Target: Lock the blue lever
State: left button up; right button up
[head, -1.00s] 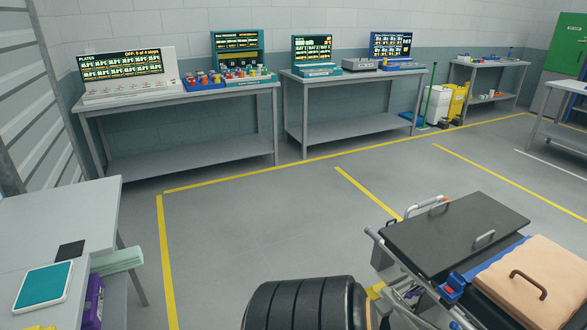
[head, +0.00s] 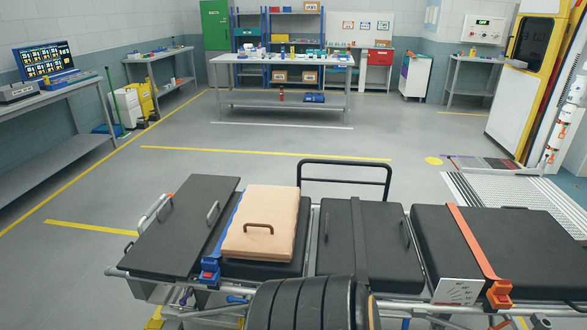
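A stretcher with black padded sections (head: 360,240) stands across the front of the head view. A small blue handle-like part (head: 237,299) shows low on its near side, left of centre. I cannot tell whether it is the blue lever or how it is set. A blue buckle with a red button (head: 209,270) sits just above and left of it, on a blue strap. Neither of my grippers is in view. A dark ribbed shape at the bottom centre hides part of the stretcher's near side.
A beige padded piece with a brown handle (head: 262,226) lies on the stretcher. An orange strap (head: 470,242) crosses its right part. Open floor (head: 250,175) with yellow lines lies beyond. A white-topped table (head: 282,59) stands behind, and a ramp (head: 500,195) at the right.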

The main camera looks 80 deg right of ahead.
aim_at(229, 299)
jog(key=z, duration=2)
